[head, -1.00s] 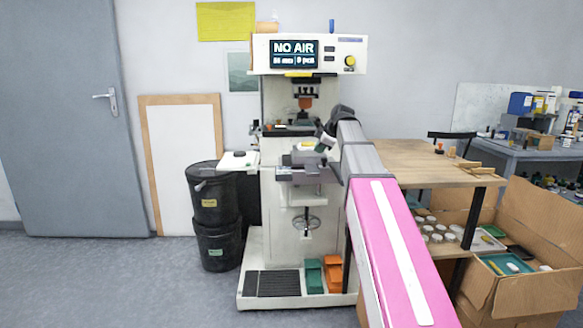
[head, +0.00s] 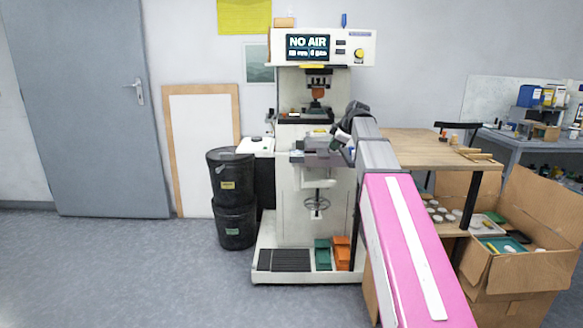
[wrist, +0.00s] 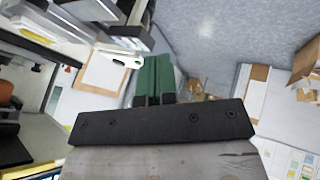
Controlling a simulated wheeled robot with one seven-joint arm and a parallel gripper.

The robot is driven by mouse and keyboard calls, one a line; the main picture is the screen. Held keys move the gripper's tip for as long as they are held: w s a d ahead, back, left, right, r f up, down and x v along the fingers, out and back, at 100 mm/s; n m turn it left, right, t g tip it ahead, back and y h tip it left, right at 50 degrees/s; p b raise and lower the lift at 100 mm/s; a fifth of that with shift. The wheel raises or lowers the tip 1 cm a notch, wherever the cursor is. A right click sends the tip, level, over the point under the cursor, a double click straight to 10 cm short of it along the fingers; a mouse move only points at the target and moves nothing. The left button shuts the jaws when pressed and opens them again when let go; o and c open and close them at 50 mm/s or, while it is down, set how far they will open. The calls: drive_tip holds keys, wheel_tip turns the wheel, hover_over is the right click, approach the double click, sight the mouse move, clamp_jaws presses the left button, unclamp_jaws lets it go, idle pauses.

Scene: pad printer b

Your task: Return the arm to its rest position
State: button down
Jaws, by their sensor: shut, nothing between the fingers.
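My arm, with a long pink link and grey joints, reaches forward in front of the pad printer (head: 297,205) in the head view. My gripper shows in the wrist view as green fingers (wrist: 153,80) on a black crossbar. The fingers are together with nothing between them. In the head view the gripper end is mostly hidden by my wrist, beside the printer's work table (head: 310,158). I cannot tell the exact gap to the printer. The printer's display (head: 308,47) reads NO AIR.
A wooden table (head: 415,145) stands right of the printer, with an open cardboard box (head: 530,275) in front. Black stacked bins (head: 233,200) and a framed white board (head: 202,150) are on the left. The floor (head: 120,265) at front left is clear.

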drive_tip(key=s+f+m+g+h, duration=0.1)
drive_tip(key=s+f+m, duration=0.4)
drive_tip(key=s+f, duration=0.5)
drive_tip(key=s+d+f+m+g+h, duration=0.1)
drive_tip(key=s+f+m, duration=0.4)
drive_tip(key=s+f, duration=0.5)
drive_tip(key=s+d+f+m+g+h, duration=0.1)
drive_tip(key=s+f+m, duration=0.5)
drive_tip(key=f, duration=1.7)
drive_tip(key=s+g+h, duration=0.1)
drive_tip(key=s+g, duration=0.1)
drive_tip(key=s, duration=0.2)
drive_tip(key=shift+g, duration=0.3)
